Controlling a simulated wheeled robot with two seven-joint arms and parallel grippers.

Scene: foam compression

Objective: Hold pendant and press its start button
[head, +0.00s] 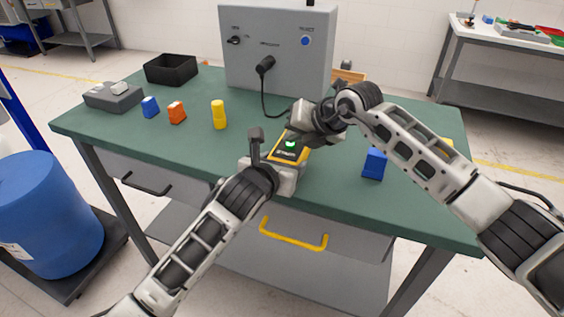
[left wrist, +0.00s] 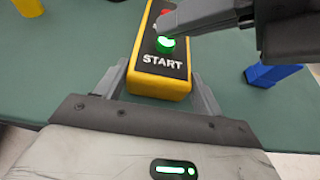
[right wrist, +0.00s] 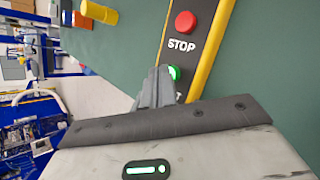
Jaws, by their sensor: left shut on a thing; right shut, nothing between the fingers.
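The yellow and black pendant (head: 287,152) is held by my left gripper (head: 279,166) above the front of the green table. In the left wrist view the pendant (left wrist: 158,80) sits between both fingers, its START label facing up. The green start button (left wrist: 165,43) glows and is partly covered by my right gripper's fingertips. In the right wrist view my shut right gripper (right wrist: 160,75) has its tips at the edge of the green button (right wrist: 174,73); whether they touch it I cannot tell. The red STOP button (right wrist: 186,22) is clear of the fingers.
A grey control box (head: 275,50) with a cable stands at the back. A blue block (head: 375,163) lies right of the pendant. Blue (head: 150,107), orange (head: 177,112) and yellow (head: 218,114) pieces and a black bin (head: 171,69) are at left.

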